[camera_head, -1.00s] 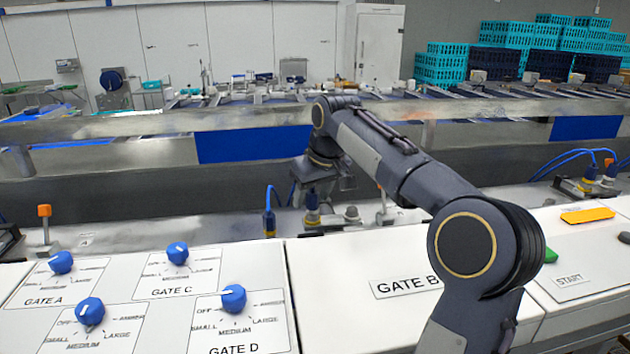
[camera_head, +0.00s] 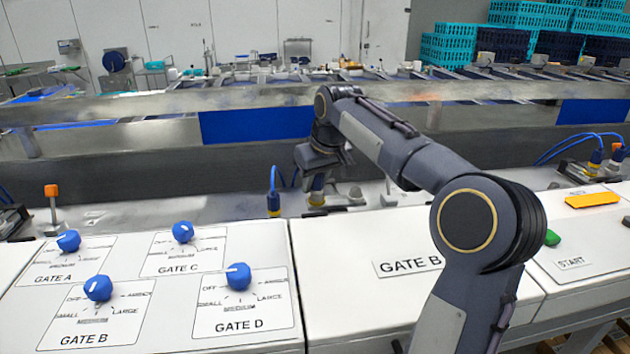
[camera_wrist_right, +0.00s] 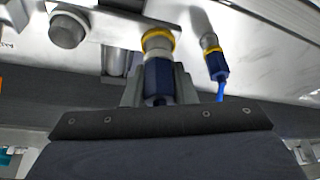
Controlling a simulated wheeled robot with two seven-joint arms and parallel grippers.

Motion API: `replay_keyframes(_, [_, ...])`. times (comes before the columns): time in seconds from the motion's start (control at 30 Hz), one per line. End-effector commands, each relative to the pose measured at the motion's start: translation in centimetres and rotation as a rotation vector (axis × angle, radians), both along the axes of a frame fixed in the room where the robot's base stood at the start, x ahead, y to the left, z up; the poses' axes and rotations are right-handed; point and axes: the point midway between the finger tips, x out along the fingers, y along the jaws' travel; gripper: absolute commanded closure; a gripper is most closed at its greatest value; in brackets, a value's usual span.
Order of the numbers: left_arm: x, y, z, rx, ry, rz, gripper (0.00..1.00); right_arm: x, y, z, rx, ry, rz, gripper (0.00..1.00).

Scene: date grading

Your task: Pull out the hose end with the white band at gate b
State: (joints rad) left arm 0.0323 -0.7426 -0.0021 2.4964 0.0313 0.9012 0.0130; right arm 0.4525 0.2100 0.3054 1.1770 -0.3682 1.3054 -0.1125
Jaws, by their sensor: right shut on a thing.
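My right gripper (camera_head: 316,176) reaches down behind the white panel in the head view. In the right wrist view its jaws (camera_wrist_right: 160,88) are shut around a dark blue hose end (camera_wrist_right: 158,76) with a yellow ring and a grey collar against the metal plate. This hose end (camera_head: 316,198) also shows below the gripper in the head view. I cannot make out a white band on it. A second blue hose end (camera_wrist_right: 217,66) with a yellow ring and a blue hose stands beside it; it also shows in the head view (camera_head: 273,204). My left gripper is not in view.
A GATE B label (camera_head: 408,266) is on the white panel in front. Blue knobs (camera_head: 238,277) sit on the left panel. A round grey fitting (camera_wrist_right: 68,29) is close to the held hose end. More hose ends (camera_head: 595,160) stand at the right. A metal rail (camera_head: 100,108) runs behind.

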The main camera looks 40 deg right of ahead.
Motion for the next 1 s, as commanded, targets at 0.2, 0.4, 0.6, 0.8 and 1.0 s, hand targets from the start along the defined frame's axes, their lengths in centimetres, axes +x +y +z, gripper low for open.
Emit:
replay_keyframes(0.2, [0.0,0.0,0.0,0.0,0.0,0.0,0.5,0.0,0.0,0.0,0.0,-0.001,0.0,0.87])
replay_keyframes(0.4, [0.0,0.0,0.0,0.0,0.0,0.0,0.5,0.0,0.0,0.0,0.0,-0.001,0.0,1.0])
replay_keyframes(0.6, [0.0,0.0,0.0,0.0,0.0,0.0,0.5,0.0,0.0,0.4,0.0,-0.002,0.0,1.0])
replay_keyframes(0.8, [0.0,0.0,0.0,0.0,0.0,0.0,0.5,0.0,0.0,0.9,0.0,-0.001,0.0,1.0])
replay_keyframes(1.0, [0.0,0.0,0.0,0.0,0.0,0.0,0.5,0.0,0.0,1.5,0.0,-0.001,0.0,1.0])
